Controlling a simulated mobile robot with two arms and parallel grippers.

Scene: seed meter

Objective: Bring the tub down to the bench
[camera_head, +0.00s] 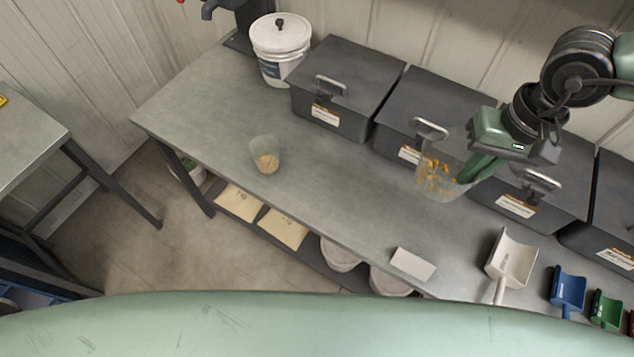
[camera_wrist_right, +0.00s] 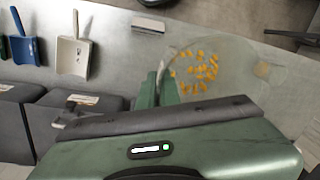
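A clear tub (camera_head: 440,180) with orange-yellow kernels in its bottom is at the right of the head view, in front of the dark bins. My right gripper (camera_head: 474,170) is shut on the tub's wall on its right side. The tub looks roughly upright and appears to be above the grey bench (camera_head: 330,190); the gap under it is hard to judge. In the right wrist view, the tub (camera_wrist_right: 230,75) lies just beyond the green fingers (camera_wrist_right: 160,90), kernels visible inside. My left gripper is not in view.
Another clear tub (camera_head: 265,153) with tan seeds stands on the bench left of centre. Dark lidded bins (camera_head: 345,80) and a white bucket (camera_head: 279,48) line the back. A white card (camera_head: 413,263), a white scoop (camera_head: 511,260) and coloured scoops (camera_head: 568,288) lie along the front right.

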